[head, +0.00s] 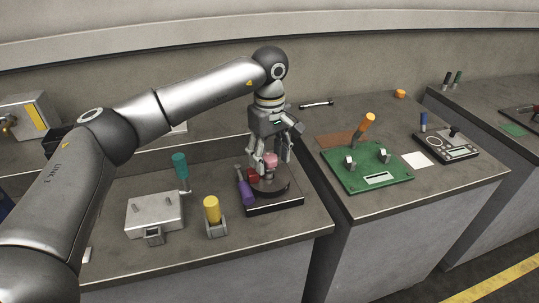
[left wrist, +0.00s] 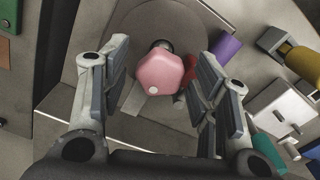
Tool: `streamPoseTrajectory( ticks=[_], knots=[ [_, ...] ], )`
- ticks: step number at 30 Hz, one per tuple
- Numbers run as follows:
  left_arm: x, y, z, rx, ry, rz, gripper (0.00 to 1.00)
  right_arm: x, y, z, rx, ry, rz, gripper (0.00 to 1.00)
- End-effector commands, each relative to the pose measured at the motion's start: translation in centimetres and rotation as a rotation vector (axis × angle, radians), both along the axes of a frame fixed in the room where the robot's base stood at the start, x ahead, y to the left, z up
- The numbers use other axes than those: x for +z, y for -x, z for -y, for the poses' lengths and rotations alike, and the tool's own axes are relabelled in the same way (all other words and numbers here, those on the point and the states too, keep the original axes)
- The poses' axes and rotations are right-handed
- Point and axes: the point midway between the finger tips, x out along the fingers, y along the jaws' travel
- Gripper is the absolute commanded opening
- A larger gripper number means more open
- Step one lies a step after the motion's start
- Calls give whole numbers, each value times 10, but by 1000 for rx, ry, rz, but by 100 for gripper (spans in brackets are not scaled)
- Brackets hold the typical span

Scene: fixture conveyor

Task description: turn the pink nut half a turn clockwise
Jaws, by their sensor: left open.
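The pink nut (head: 270,160) is a small hexagonal piece standing on a dark round fixture (head: 272,187) on the nearer bench. In the left wrist view the pink nut (left wrist: 159,72) shows from above, with a pale dot near its lower edge and a dark post end beside its top. My left gripper (head: 270,163) points down over the fixture. In the left wrist view its open fingers (left wrist: 160,97) are on either side of the nut, with a gap on both sides. The right gripper is not in view.
A purple-handled tool (head: 244,190) and a red piece (head: 252,174) lie close beside the fixture. A yellow cylinder (head: 211,210), a metal box (head: 154,214) and a teal handle (head: 180,166) stand to the left. A green board (head: 366,168) lies on the right bench.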

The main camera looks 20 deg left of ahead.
Motion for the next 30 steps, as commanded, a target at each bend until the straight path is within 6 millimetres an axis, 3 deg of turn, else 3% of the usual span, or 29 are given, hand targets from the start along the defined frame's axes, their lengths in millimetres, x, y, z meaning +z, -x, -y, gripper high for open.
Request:
streamPoseTrajectory(
  ticks=[5, 19, 24, 30],
  knots=[
    [11, -1, 0, 0, 0, 2, 55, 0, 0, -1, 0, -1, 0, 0],
    [102, 0, 0, 0, 0, 2, 55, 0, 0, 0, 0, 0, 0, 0],
    [117, 0, 0, 0, 1, 1, 55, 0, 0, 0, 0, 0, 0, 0],
    [120, 0, 0, 0, 1, -1, 55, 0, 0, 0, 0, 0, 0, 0]
  ],
)
